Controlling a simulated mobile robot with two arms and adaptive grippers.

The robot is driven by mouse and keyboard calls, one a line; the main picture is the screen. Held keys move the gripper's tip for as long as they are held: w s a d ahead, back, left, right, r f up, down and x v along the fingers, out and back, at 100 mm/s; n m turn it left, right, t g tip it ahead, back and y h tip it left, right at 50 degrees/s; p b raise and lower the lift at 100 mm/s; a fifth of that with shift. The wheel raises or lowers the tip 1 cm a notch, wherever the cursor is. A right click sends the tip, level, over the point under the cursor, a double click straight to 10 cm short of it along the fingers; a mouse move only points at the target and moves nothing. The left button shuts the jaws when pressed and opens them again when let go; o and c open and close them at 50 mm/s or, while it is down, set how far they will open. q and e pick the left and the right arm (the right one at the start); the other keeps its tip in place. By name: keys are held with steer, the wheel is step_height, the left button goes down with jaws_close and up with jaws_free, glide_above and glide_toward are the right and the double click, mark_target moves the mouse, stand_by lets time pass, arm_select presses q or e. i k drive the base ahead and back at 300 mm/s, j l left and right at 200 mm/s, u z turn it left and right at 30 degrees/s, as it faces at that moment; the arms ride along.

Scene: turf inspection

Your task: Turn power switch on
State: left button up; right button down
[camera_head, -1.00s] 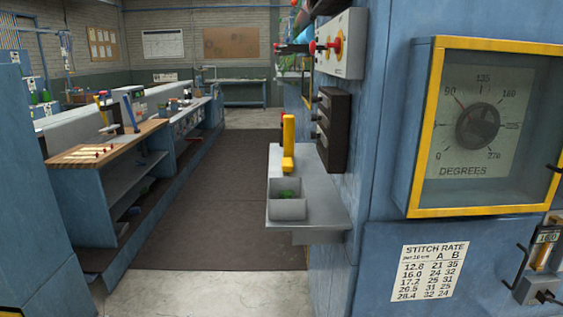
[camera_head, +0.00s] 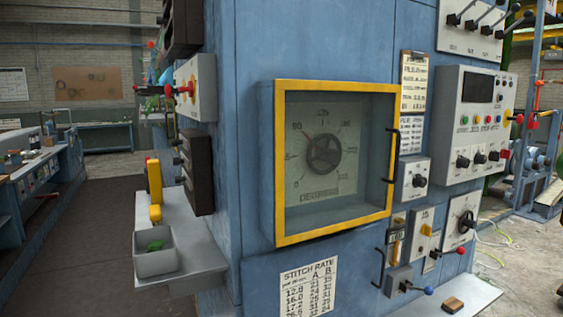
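Several switches show on the blue machine (camera_head: 250,40), and I cannot read which is labelled power. A grey box with a black rotary knob (camera_head: 413,181) is right of the yellow-framed dial window (camera_head: 333,160). Below it are a small switch plate (camera_head: 423,236), a plate with a round dial (camera_head: 461,218) and a lever with a blue ball end (camera_head: 428,290). A grey control panel (camera_head: 474,115) with buttons and knobs is at the upper right. A grey box with a red knob (camera_head: 187,88) is on the left side face. Neither gripper is in view.
A shelf (camera_head: 190,240) with a grey bin (camera_head: 156,252) and a yellow upright part (camera_head: 154,185) juts out at left. A dark floor mat (camera_head: 85,235) lies clear beyond it. A low ledge (camera_head: 470,300) with a small brown block (camera_head: 453,304) is at lower right.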

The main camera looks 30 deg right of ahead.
mark_target(504, 153)
steer(key=z, duration=1.95)
steer(key=i+l, duration=0.7)
steer(key=i+l+u, duration=0.1)
steer(key=l, duration=0.25)
steer(key=i+l, duration=0.25)
steer(key=i+l+u, duration=0.15)
steer(key=l, duration=0.25)
steer(key=i+l, duration=0.2)
steer(key=l, duration=0.15)
steer(key=u, duration=0.05)
